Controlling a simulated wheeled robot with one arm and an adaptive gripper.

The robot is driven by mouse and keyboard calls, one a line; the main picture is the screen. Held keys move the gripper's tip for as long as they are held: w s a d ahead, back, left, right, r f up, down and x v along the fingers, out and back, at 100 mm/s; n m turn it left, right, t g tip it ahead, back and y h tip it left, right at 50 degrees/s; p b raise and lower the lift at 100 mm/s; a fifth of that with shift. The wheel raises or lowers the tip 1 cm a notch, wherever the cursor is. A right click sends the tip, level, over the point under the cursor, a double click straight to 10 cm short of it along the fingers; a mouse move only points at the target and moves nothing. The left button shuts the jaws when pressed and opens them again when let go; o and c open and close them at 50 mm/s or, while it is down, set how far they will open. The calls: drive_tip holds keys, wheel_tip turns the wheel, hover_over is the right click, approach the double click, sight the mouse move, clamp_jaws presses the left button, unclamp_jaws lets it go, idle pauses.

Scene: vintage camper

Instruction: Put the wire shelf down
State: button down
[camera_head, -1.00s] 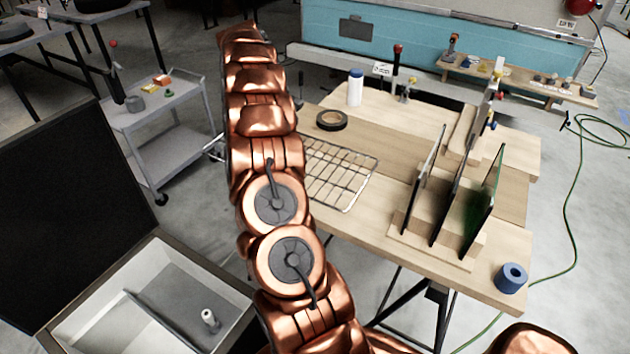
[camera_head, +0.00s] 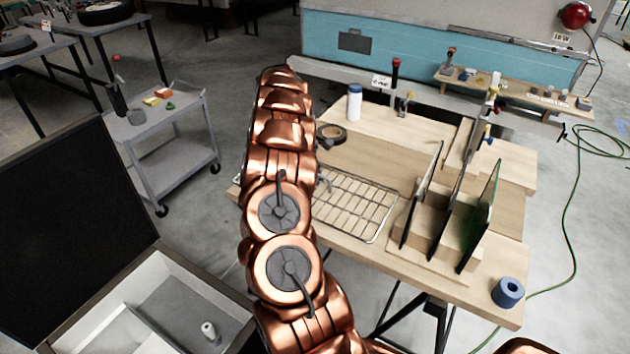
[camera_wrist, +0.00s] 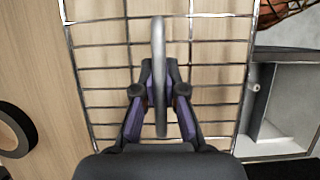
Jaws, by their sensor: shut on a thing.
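The wire shelf (camera_head: 385,217) is a silver wire grid lying flat over the wooden worktable (camera_head: 455,285), left of the upright panels. I cannot tell whether it rests on the wood or hangs just above it. In the wrist view the wire shelf (camera_wrist: 105,43) fills the middle. My gripper (camera_wrist: 159,80) has its dark fingers closed around a grey upright loop above the middle of the grid, which seems to be the shelf's handle. In the head view my arm hides the gripper and the shelf's left part.
A black tape roll (camera_head: 330,135) lies behind the shelf. Upright panels in a wooden rack (camera_head: 440,268) stand close to its right. A white bottle (camera_head: 354,103) stands at the back, a blue roll (camera_head: 508,292) at the front right corner. An open case (camera_head: 70,335) is at lower left.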

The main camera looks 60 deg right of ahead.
drive_tip(key=shift+f+p, duration=0.3)
drive_tip(key=shift+f, duration=1.05)
drive_tip(key=shift+f, duration=0.15)
drive_tip(key=c, duration=1.2)
unclamp_jaws()
drive_tip(key=shift+c, duration=0.2)
drive_tip(key=b+v, duration=0.3)
drive_tip(key=v, duration=0.8)
drive_tip(key=shift+w, duration=0.1)
drive_tip(key=shift+w+r, duration=0.2)
drive_tip(key=shift+r, duration=0.45)
